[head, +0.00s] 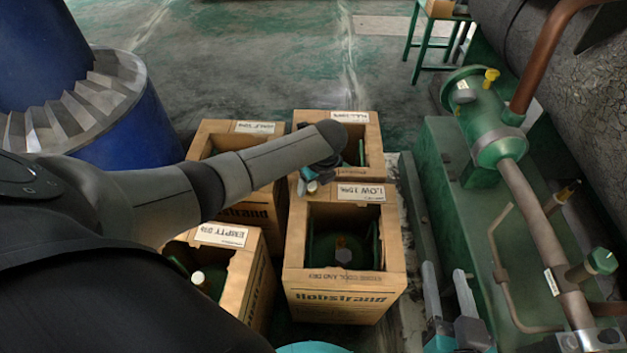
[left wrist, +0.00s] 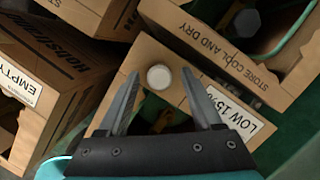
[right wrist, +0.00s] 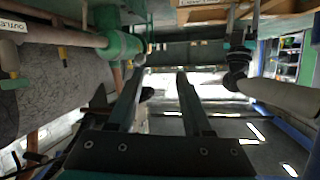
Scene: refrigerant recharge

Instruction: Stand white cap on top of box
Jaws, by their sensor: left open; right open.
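The white cap (left wrist: 159,77) shows in the left wrist view as a round white disc on the cardboard top of the box labelled LOW 15% (left wrist: 215,95). In the head view the cap (head: 312,187) is small, at the back left corner of that box (head: 335,291). My left gripper (left wrist: 160,73) is open over the box, with one finger on each side of the cap and gaps between. In the head view the left gripper (head: 307,178) is partly hidden by my arm. My right gripper (head: 449,288) is open and empty, right of the boxes.
Boxes labelled EMPTY (head: 222,234), HALF (head: 255,127) and FULL (head: 350,117) stand close around. A white-topped item (head: 198,279) shows inside the EMPTY box. Green machinery with pipes (head: 500,147) fills the right side. Open floor (head: 260,60) lies behind.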

